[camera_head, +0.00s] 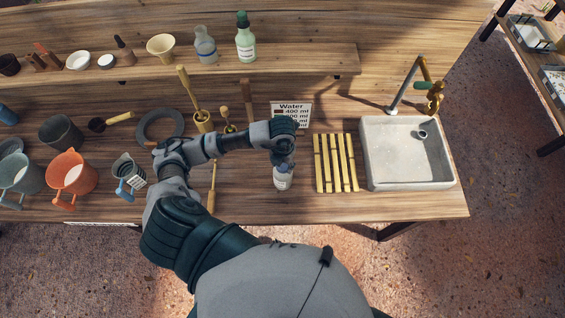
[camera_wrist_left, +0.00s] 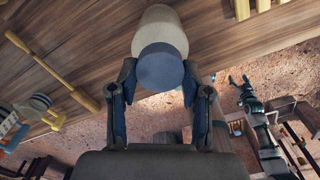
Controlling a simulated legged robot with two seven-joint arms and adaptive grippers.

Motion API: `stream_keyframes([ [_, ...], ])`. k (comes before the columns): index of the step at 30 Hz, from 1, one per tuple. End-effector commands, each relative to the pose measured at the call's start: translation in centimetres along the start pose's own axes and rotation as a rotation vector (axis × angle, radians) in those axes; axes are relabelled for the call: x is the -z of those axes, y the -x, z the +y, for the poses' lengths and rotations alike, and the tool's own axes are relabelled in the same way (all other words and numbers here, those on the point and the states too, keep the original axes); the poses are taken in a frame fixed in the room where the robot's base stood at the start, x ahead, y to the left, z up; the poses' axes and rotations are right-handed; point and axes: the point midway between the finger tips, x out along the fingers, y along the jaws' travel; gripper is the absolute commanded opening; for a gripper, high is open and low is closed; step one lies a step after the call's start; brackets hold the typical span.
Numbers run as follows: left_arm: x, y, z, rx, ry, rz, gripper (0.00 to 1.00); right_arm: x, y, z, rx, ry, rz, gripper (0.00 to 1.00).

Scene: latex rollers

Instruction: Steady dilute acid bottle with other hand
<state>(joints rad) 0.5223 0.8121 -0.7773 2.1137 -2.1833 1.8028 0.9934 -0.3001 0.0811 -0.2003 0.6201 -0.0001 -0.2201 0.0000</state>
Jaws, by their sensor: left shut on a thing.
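A small pale bottle (camera_head: 283,181) with a label stands near the front edge of the bench; the label is too small to read. In the left wrist view the bottle (camera_wrist_left: 160,24) shows a cream body and a round blue-grey cap. My left gripper (camera_head: 284,160) reaches down over its top. In the left wrist view the fingers of my left gripper (camera_wrist_left: 160,84) are shut on the capped end, one on each side. A dark arm with a small gripper (camera_wrist_left: 241,82), likely my right, hangs at the right of that view, apart from the bottle.
A slatted wooden rack (camera_head: 336,163) and a stone sink (camera_head: 400,160) lie to the right. A "Water" sign (camera_head: 291,108) stands behind. Jugs, including an orange one (camera_head: 73,174), crowd the left. A green bottle (camera_head: 245,40) stands on the shelf (camera_head: 300,62).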

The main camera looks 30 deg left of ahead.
Motion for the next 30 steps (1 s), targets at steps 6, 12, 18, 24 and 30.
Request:
stream_keyframes([
  [6,0.0,0.0,0.0,-0.001,0.0,0.0,0.66,0.1,0.0,-0.2,0.003,-0.001,0.001,0.74],
  [12,0.0,0.1,0.0,0.0,0.0,0.0,0.77,0.1,0.0,-0.2,0.003,-0.002,0.001,0.74],
  [18,0.0,0.3,0.0,0.0,0.0,-0.001,0.77,0.0,0.0,0.1,-0.001,0.0,0.001,0.74],
  [24,-0.2,3.1,0.0,0.001,0.0,-0.006,0.77,0.0,0.1,0.0,0.0,-0.001,0.001,0.74],
  [30,-0.2,7.7,0.0,0.002,-0.001,-0.006,0.77,0.0,0.1,-0.1,0.001,-0.001,0.001,0.74],
])
